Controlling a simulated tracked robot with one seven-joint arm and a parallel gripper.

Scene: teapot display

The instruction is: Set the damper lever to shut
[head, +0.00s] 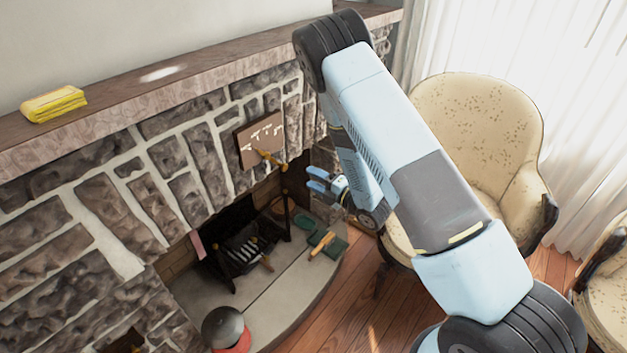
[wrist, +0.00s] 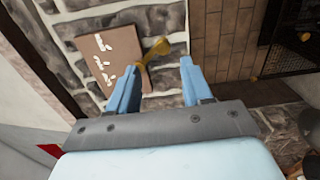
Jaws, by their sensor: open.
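The damper lever (head: 268,157) is a brass-yellow handle at the lower edge of a brown plate (head: 262,135) with white markings, fixed to the stone fireplace front. In the wrist view the lever (wrist: 155,50) shows just beyond my fingertips, with its lower part near the left finger. The plate (wrist: 105,62) lies mostly left of that finger. The markings are too small to read. My gripper (head: 311,179) is open and empty, to the right of and below the lever in the head view. It also shows in the wrist view (wrist: 158,72). I cannot tell whether a finger touches the lever.
A mantel shelf (head: 150,95) with a yellow block (head: 53,103) runs above. The firebox holds a grate (head: 243,252). A cream armchair (head: 480,130) stands close behind my arm.

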